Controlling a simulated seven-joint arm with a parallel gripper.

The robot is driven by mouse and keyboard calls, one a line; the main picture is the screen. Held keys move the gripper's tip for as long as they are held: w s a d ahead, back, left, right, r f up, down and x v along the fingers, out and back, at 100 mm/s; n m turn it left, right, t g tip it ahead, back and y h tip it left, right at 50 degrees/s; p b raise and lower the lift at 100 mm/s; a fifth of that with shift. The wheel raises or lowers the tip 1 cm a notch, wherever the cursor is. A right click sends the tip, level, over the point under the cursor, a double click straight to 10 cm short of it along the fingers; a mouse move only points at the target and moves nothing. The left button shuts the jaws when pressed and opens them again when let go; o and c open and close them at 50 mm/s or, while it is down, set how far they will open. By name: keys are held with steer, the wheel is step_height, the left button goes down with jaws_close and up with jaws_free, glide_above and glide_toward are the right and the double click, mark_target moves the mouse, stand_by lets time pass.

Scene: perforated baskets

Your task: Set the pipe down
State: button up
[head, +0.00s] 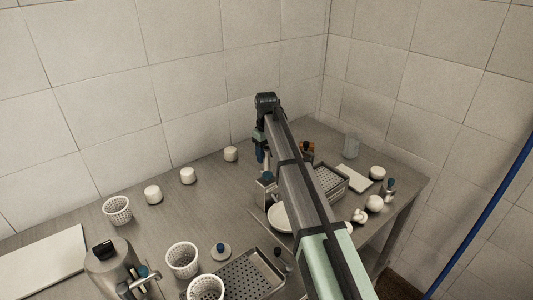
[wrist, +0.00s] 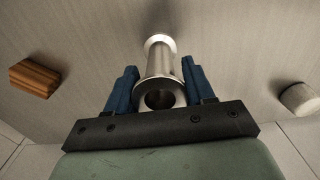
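The pipe (wrist: 161,66) is a shiny metal tube with a flared far end and a dark round opening at its near end. In the wrist view it lies between the two blue fingers of my gripper (wrist: 160,84), which press close on both its sides. In the head view my gripper (head: 261,153) is low over the back part of the table, and my arm hides most of what is around it.
A brown wooden block (wrist: 35,78) and a white cylinder (wrist: 300,98) lie either side, apart from the pipe. On the table (head: 150,228) are white perforated baskets (head: 117,210), a perforated metal tray (head: 247,276) and a white plate (head: 280,218). Tiled walls stand behind.

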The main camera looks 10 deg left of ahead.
steer(key=o, duration=0.4)
steer(key=shift+r, duration=0.1)
step_height(320, 180, up, 12)
steer(key=shift+r, duration=0.1)
stand_by(0.5)
